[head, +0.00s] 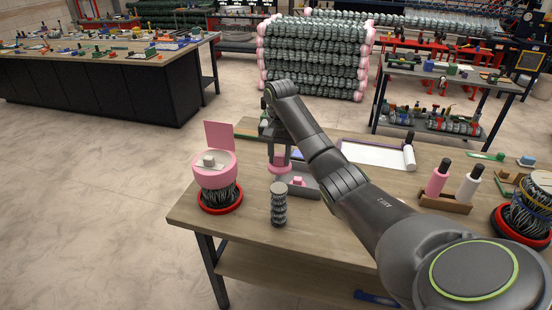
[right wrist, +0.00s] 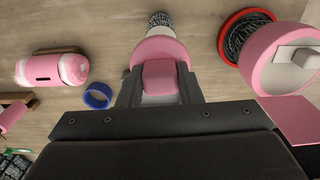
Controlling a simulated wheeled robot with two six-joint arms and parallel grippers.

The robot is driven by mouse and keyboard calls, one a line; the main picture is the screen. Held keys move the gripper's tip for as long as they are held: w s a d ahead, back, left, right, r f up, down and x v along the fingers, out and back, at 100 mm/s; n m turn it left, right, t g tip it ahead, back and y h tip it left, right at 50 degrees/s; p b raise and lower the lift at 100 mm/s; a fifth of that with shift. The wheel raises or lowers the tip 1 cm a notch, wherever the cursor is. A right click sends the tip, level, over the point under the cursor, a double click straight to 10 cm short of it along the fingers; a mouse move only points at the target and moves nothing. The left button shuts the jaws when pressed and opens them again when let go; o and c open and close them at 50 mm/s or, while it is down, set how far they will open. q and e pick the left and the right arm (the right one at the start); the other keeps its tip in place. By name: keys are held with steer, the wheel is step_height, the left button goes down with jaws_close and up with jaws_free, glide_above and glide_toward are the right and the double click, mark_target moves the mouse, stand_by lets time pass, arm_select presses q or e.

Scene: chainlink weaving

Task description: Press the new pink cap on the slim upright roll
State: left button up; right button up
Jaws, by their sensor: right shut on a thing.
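My right gripper (head: 281,155) is shut on the pink cap (head: 279,168), holding it by its raised block. In the right wrist view, the block sits between the fingertips (right wrist: 159,78) and the cap's round disc (right wrist: 160,48) spreads beyond them. The slim upright roll (head: 279,207), a grey chainlink column, stands on the table near its front edge. In the head view the cap is above and behind the roll, apart from it in the picture. In the right wrist view the roll (right wrist: 160,19) shows just past the cap's far edge. My left gripper is not in view.
A wide chainlink roll in a red ring (head: 220,207) with a large pink cap (head: 214,172) stands to the left. A grey tray (head: 311,188) lies behind the slim roll. Pink (head: 437,180) and white bottles (head: 468,186) stand at right. The table front is clear beside the roll.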

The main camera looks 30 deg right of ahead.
mark_target(279, 165)
steer(key=shift+s+r, duration=0.1)
steer(key=shift+s, duration=0.2)
steer(key=shift+w+f, duration=0.15)
steer(key=shift+f, duration=0.1)
steer(key=shift+w+a+f, duration=0.1)
steer(key=shift+w+f, duration=0.05)
steer(key=shift+f, duration=0.45)
steer(key=shift+w+f, duration=0.15)
steer(key=shift+f, duration=0.45)
steer(key=shift+s+f, duration=0.1)
steer(key=shift+f, duration=2.2)
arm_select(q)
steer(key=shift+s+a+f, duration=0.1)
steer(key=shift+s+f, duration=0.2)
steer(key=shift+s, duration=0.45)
arm_select(e)
steer(key=shift+f, duration=0.5)
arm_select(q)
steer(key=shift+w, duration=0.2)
arm_select(e)
steer(key=shift+f, duration=0.15)
